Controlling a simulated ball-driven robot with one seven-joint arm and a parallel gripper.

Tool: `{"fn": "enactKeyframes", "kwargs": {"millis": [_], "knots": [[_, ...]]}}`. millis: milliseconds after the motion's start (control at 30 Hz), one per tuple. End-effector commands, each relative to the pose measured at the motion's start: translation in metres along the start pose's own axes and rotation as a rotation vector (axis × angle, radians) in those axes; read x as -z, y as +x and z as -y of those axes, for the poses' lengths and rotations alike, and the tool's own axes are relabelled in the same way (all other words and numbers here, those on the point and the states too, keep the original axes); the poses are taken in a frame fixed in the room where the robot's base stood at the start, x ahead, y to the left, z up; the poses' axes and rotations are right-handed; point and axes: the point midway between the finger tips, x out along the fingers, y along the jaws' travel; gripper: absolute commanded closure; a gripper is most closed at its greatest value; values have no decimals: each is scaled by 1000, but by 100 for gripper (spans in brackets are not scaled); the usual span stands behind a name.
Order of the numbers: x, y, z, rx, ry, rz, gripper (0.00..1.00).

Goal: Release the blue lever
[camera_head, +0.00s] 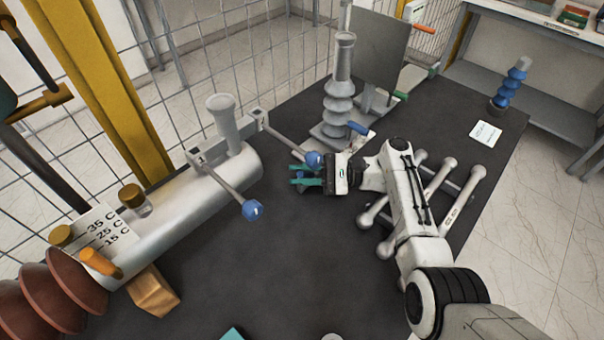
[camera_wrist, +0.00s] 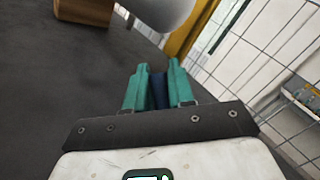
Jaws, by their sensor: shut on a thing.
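A grey lever with a blue ball end (camera_head: 314,160) comes out from the right end of the grey cylinder (camera_head: 225,165) in the head view. My gripper (camera_head: 298,176) has teal fingers and is at this blue ball end. In the wrist view, my gripper (camera_wrist: 158,85) has its fingers close together with a dark blue piece (camera_wrist: 160,92) between them, so it is shut on the blue lever. The fingers hide part of it. A second lever with a blue ball end (camera_head: 252,210) points toward the front, apart from my gripper.
A grey ribbed insulator (camera_head: 339,95) and a blue handle (camera_head: 357,128) stand behind my gripper. A blue ribbed part (camera_head: 511,80) and a white card (camera_head: 486,133) are on the dark table (camera_head: 290,270) at the right. A wire fence (camera_head: 225,60) runs behind. The table's front middle is clear.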

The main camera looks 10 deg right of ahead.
Motion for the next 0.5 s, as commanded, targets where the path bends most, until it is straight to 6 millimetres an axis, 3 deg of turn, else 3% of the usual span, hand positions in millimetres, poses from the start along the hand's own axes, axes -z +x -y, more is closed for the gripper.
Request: {"fn": "enactKeyframes", "kwargs": {"millis": [200, 500], "knots": [[0, -1, 0, 0, 0, -2, 58], [1, -3, 0, 0, -1, -2, 57]]}}
